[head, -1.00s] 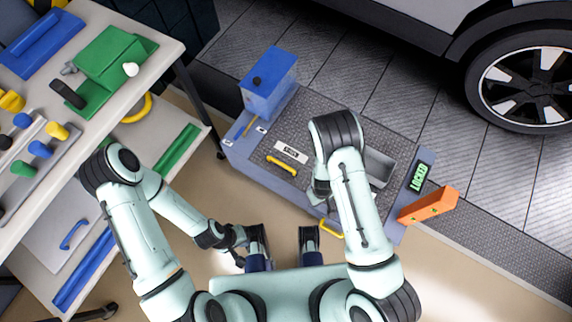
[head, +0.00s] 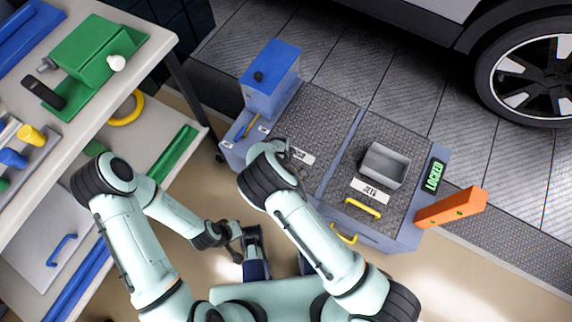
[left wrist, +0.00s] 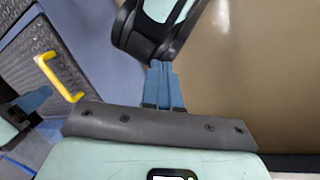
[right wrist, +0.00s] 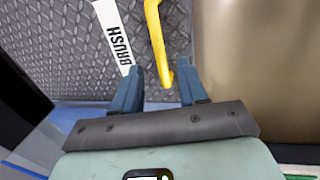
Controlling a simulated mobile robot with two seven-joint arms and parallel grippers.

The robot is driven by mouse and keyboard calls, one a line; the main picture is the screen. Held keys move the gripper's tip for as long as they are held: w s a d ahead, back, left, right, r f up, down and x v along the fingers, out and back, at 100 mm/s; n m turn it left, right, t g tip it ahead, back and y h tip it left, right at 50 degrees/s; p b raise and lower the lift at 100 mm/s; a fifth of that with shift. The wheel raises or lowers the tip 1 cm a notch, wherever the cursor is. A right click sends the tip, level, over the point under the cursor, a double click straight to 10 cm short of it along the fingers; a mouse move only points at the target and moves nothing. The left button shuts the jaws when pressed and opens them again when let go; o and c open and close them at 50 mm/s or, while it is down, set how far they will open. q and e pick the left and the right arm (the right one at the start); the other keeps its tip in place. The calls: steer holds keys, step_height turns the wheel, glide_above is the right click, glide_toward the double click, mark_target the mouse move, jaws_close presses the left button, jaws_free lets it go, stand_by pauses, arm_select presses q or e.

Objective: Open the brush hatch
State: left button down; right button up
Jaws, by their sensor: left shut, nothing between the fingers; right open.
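The brush hatch (head: 325,118) is the left dark textured plate on top of the grey-blue machine, lying flat. Its white label (head: 301,156) reads BRUSH in the right wrist view (right wrist: 112,38). Its yellow handle (right wrist: 157,45) is hidden by my right arm in the head view. My right gripper (right wrist: 160,78) is open, with the handle's near end between its fingertips and not gripped. In the head view that gripper is hidden. My left gripper (left wrist: 163,68) is shut and empty, held low in front of the machine.
A second hatch (head: 402,140) to the right carries a grey tray (head: 385,166) and a yellow handle (head: 362,208). A green display (head: 433,176) reads LOCKED beside an orange bar (head: 450,208). A blue box (head: 270,80) stands on the machine's left. A workbench (head: 150,55) stands at left.

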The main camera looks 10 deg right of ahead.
arm_select(q)
steer(key=shift+w+a+f+t+b, duration=0.2)
steer(key=shift+w+a+f+b, duration=0.1)
steer(key=shift+w+f, duration=0.25)
steer(key=shift+w+a+f+t+b, duration=0.2)
steer(key=shift+w+a+f+b, duration=0.1)
steer(key=shift+w, duration=0.35)
arm_select(e)
steer(key=f, duration=0.5)
steer(key=shift+w+d, duration=0.3)
steer(key=shift+w, duration=0.1)
jaws_close()
